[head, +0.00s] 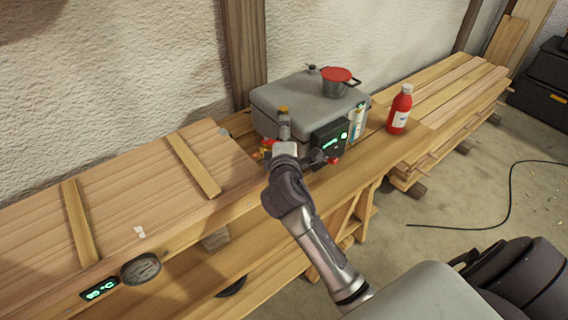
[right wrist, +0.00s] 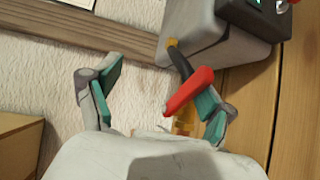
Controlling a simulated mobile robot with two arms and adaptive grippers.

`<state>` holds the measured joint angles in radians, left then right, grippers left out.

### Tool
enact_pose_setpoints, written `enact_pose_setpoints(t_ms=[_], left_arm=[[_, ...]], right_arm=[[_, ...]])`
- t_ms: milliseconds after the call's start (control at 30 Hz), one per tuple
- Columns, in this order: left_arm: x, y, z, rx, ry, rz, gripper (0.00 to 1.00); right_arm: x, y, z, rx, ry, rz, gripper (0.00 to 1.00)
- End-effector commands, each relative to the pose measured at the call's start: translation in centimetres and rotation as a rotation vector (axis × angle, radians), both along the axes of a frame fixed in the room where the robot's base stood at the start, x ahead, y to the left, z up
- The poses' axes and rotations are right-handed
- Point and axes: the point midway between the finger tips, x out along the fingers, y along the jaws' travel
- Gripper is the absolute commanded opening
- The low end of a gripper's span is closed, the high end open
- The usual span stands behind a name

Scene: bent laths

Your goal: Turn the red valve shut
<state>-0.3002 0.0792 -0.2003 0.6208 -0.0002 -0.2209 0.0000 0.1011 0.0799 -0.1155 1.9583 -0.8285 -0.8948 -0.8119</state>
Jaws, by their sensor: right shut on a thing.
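The red valve handle (head: 268,142) shows only as a small red and yellow patch at the left front of the grey box (head: 300,103), mostly hidden by my right gripper (head: 283,148). In the right wrist view the red handle (right wrist: 188,93) lies slanted at the end of a black pipe, with a yellow fitting (right wrist: 183,122) below. My right gripper (right wrist: 158,95) is at the handle, shut on it; its teal pad on the right side is against the handle. The pad on the left shows apart from it in this view. My left gripper is not in view.
The grey box carries a red-lidded pot (head: 340,83) and a black display unit (head: 330,138). A red bottle (head: 400,110) stands on the bench to its right. A cable (head: 510,195) lies on the floor.

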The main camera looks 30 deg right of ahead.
Motion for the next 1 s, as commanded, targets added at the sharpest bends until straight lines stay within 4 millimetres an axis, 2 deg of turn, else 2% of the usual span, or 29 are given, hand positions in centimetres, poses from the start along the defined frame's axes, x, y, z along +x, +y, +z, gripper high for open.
enact_pose_setpoints(t_ms=[33,767,833,900,1000], left_arm=[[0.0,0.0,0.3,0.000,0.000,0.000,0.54],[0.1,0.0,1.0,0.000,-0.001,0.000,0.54],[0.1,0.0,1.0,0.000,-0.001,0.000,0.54],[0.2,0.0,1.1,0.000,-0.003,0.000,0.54],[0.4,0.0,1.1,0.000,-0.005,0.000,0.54]], right_arm=[[-0.3,0.0,2.2,-0.019,-0.041,0.000,0.54],[-4.6,2.7,2.1,-0.020,-0.040,0.000,0.48],[-5.0,3.0,2.1,-0.019,-0.040,0.000,0.46],[-5.4,3.3,2.1,-0.019,-0.040,0.000,0.35],[-6.1,3.6,1.9,-0.013,-0.035,0.000,0.35]])
